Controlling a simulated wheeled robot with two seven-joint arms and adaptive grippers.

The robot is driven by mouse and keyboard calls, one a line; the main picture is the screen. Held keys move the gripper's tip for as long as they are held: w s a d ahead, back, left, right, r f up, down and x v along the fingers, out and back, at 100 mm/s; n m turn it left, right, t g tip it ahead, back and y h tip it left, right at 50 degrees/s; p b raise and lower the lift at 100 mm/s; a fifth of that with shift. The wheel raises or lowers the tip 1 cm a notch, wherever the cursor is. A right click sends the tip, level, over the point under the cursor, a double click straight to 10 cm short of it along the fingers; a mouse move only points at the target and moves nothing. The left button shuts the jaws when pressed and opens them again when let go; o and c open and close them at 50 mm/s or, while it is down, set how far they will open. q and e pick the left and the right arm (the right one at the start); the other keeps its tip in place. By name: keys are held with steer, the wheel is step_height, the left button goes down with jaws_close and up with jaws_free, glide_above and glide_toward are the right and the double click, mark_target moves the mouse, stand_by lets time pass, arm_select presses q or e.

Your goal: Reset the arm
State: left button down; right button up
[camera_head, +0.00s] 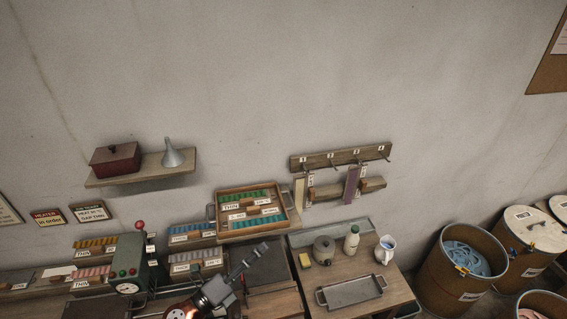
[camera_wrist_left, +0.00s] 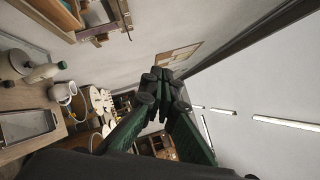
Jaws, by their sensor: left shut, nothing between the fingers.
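My left gripper (camera_head: 262,248) is raised above the workbench, just below the wooden tray of coloured pieces (camera_head: 221,226). It is shut and holds nothing. In the left wrist view its dark fingers (camera_wrist_left: 163,80) meet at their tips, with the wall and ceiling behind them. My right gripper is not in either view.
A green machine (camera_head: 127,262) stands at the left. Drums (camera_head: 460,262) stand at the far right.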

arm_select(q)
steer(key=w+a+f+n+t+y, duration=0.25)
steer(key=a+n+y, duration=0.35)
steer(key=a+n, duration=0.3)
steer(key=w+a+f+n+t+y, duration=0.1)
steer(key=a+n+t+y, duration=0.2)
steer(key=a+n+y, duration=0.5)
steer(key=s+a+f+n+g+y, duration=0.2)
steer(key=s+a+f+n+g, duration=0.25)
steer(key=a+f+n, duration=0.35)
steer(key=s+a+f+n+g+y, duration=0.25)
steer(key=s+a+f, duration=0.3)
steer(key=f, duration=0.35)
steer(key=s+d+f+n+g+h, duration=0.1)
steer(key=s+f+n+g, duration=0.25)
steer(key=s+f, duration=0.4)
steer(key=s+d+f+n+g+h, duration=0.15)
steer(key=s+f+g, duration=0.35)
steer(key=s, duration=0.5)
step_height(320, 180, down, 32)
steer(key=s+f+g+b, duration=0.1)
steer(key=g+b, duration=0.1)
steer(key=b, duration=0.3)
steer(key=s+f+g+b, duration=0.1)
steer(key=s+f+b, duration=0.3)
steer(key=s+f, duration=1.7)
step_height(320, 180, down, 4)
steer(key=shift+d+r+m+h, duration=0.25)
steer(key=shift+m+h, duration=0.1)
steer(key=shift+h, duration=0.05)
